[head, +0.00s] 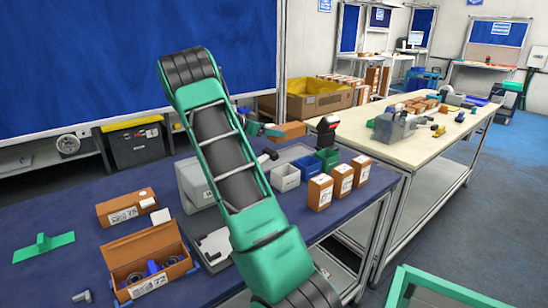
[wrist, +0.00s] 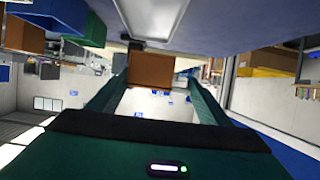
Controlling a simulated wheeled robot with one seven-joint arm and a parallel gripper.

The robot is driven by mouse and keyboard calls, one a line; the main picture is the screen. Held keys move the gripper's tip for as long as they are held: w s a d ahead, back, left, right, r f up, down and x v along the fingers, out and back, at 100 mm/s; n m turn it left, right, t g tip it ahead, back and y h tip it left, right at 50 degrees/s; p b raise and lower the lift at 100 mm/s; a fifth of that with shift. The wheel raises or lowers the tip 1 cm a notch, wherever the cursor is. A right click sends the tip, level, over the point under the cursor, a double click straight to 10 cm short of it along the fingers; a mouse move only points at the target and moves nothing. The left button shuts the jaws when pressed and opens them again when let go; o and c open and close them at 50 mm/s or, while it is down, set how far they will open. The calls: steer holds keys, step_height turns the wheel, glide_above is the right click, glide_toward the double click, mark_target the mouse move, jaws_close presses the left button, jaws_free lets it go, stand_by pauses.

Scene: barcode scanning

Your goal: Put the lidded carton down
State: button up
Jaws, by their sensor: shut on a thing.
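My gripper (head: 270,131) is shut on a brown carton (head: 288,131), holding it above the far part of the blue-topped table (head: 75,210). In the wrist view, the carton (wrist: 152,69) sits between the tips of the two green fingers. Its lid cannot be made out. My arm crosses the middle of the head view and hides part of the table.
A closed carton (head: 125,208) and an open carton (head: 147,262) with parts stand at left. Several small bins (head: 286,178) and three upright cartons (head: 343,181) stand at right. A green tape mark (head: 43,246) lies on clear tabletop.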

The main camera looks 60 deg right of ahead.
step_height(320, 180, down, 8)
steer(key=shift+f, duration=0.25)
steer(key=o, duration=1.1)
steer(key=v, duration=1.1)
steer(key=shift+w+a+r, duration=0.1)
steer(key=shift+a+r, duration=0.1)
steer(key=shift+a, duration=0.1)
steer(key=shift+a+r, duration=0.1)
steer(key=shift+a, duration=0.15)
